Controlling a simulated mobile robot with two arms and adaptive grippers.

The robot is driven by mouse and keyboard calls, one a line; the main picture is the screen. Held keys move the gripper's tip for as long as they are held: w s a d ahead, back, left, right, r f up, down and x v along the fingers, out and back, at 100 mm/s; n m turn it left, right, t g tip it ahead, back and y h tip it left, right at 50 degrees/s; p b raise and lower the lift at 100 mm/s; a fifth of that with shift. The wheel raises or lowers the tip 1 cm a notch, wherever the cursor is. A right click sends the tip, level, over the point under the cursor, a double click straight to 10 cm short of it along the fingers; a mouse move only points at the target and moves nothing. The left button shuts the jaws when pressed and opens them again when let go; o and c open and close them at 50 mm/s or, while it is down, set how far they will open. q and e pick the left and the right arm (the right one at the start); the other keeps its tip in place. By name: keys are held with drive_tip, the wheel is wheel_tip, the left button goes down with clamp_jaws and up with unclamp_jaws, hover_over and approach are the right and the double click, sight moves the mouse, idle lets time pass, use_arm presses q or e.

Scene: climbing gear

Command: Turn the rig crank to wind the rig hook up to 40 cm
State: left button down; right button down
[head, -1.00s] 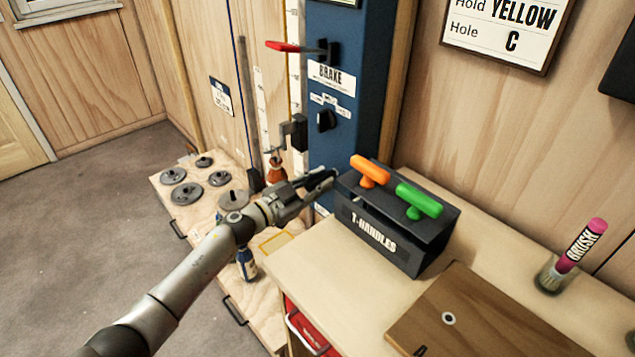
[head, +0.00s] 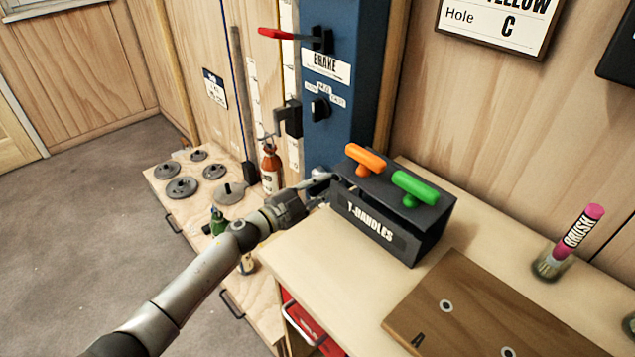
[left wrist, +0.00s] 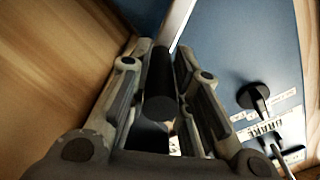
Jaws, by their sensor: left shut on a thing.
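The blue rig post (head: 350,95) stands against the wall and carries the brake lever with a red grip (head: 277,34). My left gripper (head: 318,187) is low beside the post, behind the T-handles box. In the left wrist view, my left gripper (left wrist: 160,100) is shut around the black grip of the rig crank (left wrist: 160,98), whose pale metal arm shows beyond it. In the head view the crank is mostly hidden by my gripper and the box. The rig hook seems to be the thin piece (head: 266,138) just above an orange bottle (head: 270,168); it is too small to tell clearly.
The black T-handles box (head: 421,232) holds an orange handle (head: 365,159) and a green handle (head: 414,188), close to my gripper. A wooden board (head: 455,310) and a brush in a jar (head: 549,266) share the bench. Several grey weights (head: 182,187) lie on the low platform.

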use_arm(q)
drive_tip(key=shift+s+d+f, duration=0.15)
drive_tip(key=shift+s+f, duration=0.05)
drive_tip(key=shift+f, duration=0.3)
drive_tip(key=shift+s+d+f, duration=0.15)
drive_tip(key=shift+s+f, duration=0.05)
drive_tip(key=shift+f, duration=0.3)
drive_tip(key=c, duration=1.3)
unclamp_jaws()
drive_tip(key=shift+r, duration=0.1)
drive_tip(key=shift+w+a+r, duration=0.1)
drive_tip(key=shift+a+r, duration=0.05)
drive_tip(key=v, duration=1.2)
